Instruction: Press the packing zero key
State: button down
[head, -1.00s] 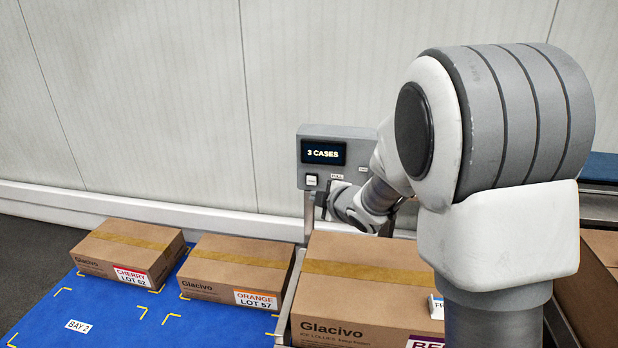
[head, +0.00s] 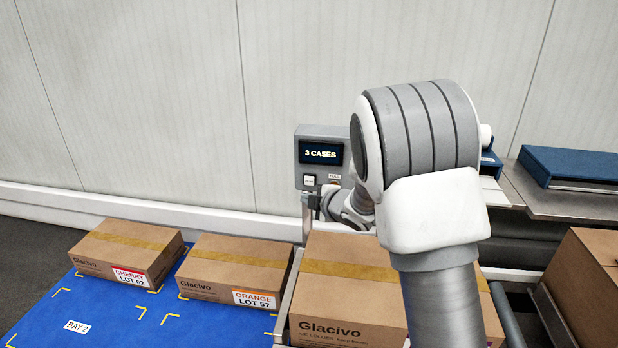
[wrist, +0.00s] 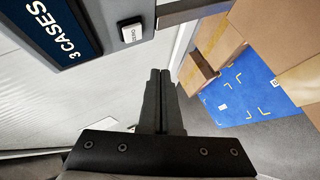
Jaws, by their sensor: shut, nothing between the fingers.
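A grey control panel (head: 300,154) carries a dark display reading "3 CASES" (head: 321,153). A white square key (head: 309,181) sits below the display at the panel's lower left. In the wrist view the white key (wrist: 131,33) shows small dark lettering I cannot read surely, beside the tilted display (wrist: 62,25). My gripper (head: 314,200) is shut and empty, just below the key. In the wrist view its fingertips (wrist: 160,72) point towards the panel's lower edge, a little apart from the key. My arm hides the panel's right side in the head view.
A large Glacivo carton (head: 345,290) stands in front of the panel. Cherry (head: 125,252) and orange (head: 235,270) cartons lie on the blue mat (head: 110,325). A blue box (head: 570,167) lies on a metal shelf at right. Another carton (head: 590,285) stands at the right edge.

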aim_at(305, 184)
jog(key=shift+w+d+p, duration=0.25)
jog(key=shift+w+p, duration=0.15)
jog(key=shift+w, duration=0.8)
jog(key=shift+w+d+p, duration=0.2)
jog(key=shift+w+p, duration=0.15)
jog(key=shift+w, duration=0.8)
jog(key=shift+w, duration=0.1)
jog(key=shift+w, duration=0.3)
jog(key=shift+w+d+p, duration=0.2)
jog(key=shift+w+p, duration=0.15)
jog(key=shift+w, duration=0.15)
dwell(0.8)
jog(key=shift+s, duration=0.15)
jog(key=shift+s+a+b, duration=0.2)
jog(key=shift+s+b, duration=0.4)
jog(key=shift+s, duration=0.2)
jog(key=shift+s, duration=0.1)
